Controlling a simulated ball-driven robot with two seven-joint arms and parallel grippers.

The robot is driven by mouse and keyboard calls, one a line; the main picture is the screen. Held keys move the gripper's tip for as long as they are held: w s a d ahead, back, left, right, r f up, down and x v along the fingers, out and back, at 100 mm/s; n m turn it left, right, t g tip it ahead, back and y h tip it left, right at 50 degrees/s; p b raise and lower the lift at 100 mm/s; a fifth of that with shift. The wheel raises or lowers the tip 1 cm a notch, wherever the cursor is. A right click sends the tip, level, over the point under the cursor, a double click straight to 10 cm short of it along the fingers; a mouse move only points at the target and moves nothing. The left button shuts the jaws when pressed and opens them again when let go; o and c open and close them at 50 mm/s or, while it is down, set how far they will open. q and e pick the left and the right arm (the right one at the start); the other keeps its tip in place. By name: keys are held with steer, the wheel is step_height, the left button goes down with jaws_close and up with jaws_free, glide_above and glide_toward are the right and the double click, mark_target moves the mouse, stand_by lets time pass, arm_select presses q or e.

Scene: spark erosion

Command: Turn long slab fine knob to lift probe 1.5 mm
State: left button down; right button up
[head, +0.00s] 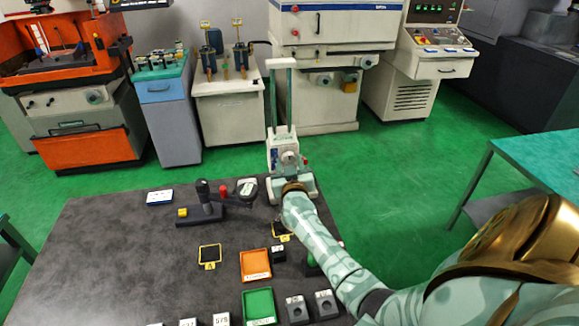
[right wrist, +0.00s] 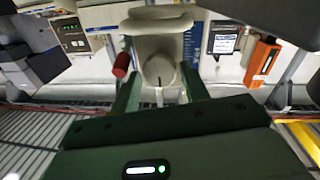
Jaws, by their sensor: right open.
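The tall cream instrument with an upright column (head: 285,160) stands at the far edge of the dark table. It carries a round pale knob with a dark line mark, seen in the right wrist view (right wrist: 158,70). My right gripper (head: 292,184) is at the lower front of the instrument. In the right wrist view its green fingers (right wrist: 160,90) are open, one on each side of the knob. I cannot tell whether they touch it. In the head view my gripper partly hides the instrument's lower front. My left gripper is not in view.
On the dark table (head: 120,250) stand a black fixture with a lever (head: 203,205), an orange tray (head: 255,264), a green tray (head: 258,306) and small labelled blocks. A red knob (right wrist: 122,65) sits close beside my fingers. The table's left part is mostly clear.

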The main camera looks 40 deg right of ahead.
steer(key=c, duration=0.7)
